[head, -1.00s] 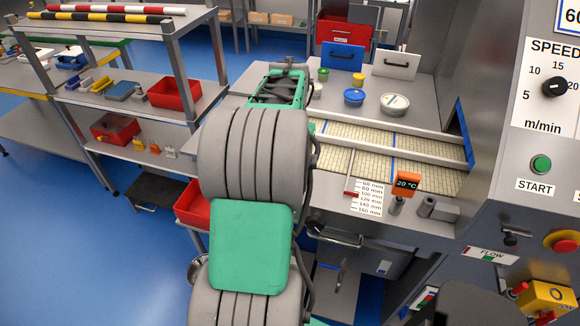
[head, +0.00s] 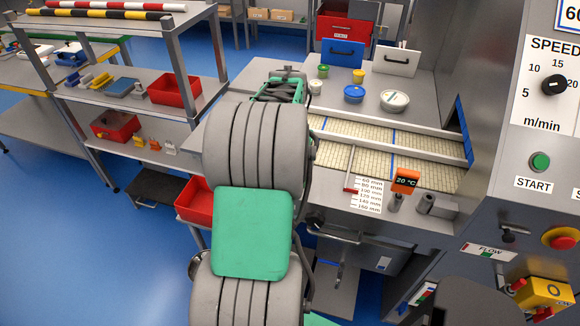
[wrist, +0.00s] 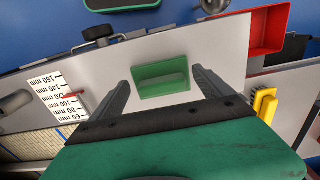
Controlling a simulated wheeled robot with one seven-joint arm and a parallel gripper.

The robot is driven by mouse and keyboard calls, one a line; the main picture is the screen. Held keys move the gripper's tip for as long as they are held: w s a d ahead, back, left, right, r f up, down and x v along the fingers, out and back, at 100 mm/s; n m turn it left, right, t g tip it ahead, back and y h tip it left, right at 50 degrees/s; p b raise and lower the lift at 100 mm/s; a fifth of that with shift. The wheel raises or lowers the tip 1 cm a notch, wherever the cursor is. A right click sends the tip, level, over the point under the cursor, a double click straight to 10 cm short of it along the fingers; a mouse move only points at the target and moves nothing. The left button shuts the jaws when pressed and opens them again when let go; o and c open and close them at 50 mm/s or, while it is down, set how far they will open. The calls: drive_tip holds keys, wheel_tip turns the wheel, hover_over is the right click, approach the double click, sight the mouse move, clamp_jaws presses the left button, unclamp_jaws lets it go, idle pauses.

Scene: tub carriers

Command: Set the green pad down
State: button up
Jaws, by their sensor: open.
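The green pad (wrist: 160,85) is a small block with a paler raised bar, seen in the wrist view against a light grey worktop (wrist: 100,60). It appears to lie flat on that surface. My gripper (wrist: 158,77) is open, with one dark finger to each side of the pad. Narrow gaps show between the fingers and the pad, so I see no grip on it. In the head view my arm hides the pad and the fingers.
A yellow-handled brush (wrist: 264,106) and a red tray (wrist: 262,32) are right of the pad in the wrist view. A millimetre scale label (wrist: 68,95) is at left. In the head view, a conveyor (head: 390,155) and several lidded tubs, one blue (head: 354,94), are right of my arm.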

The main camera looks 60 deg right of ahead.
wheel_tip(320, 180, up, 11)
drive_tip(key=b, duration=0.2)
drive_tip(key=w+a+r+n, duration=0.1)
drive_tip(key=w+a+n, duration=0.3)
drive_tip(key=w+a, duration=0.6)
drive_tip(key=w+a+f+n+t, duration=0.1)
drive_tip(key=a+n, duration=0.3)
drive_tip(key=a, duration=0.7)
drive_tip(key=w+a+f+n+t, duration=0.1)
drive_tip(key=a+n, duration=0.3)
drive_tip(key=a, duration=0.6)
drive_tip(key=w+a+f+n+t, duration=0.1)
drive_tip(key=a+f+n+t, duration=0.1)
drive_tip(key=a, duration=0.9)
drive_tip(key=shift+a+f+n, duration=0.35)
drive_tip(key=shift+f+n, duration=0.45)
drive_tip(key=shift+n, duration=0.4)
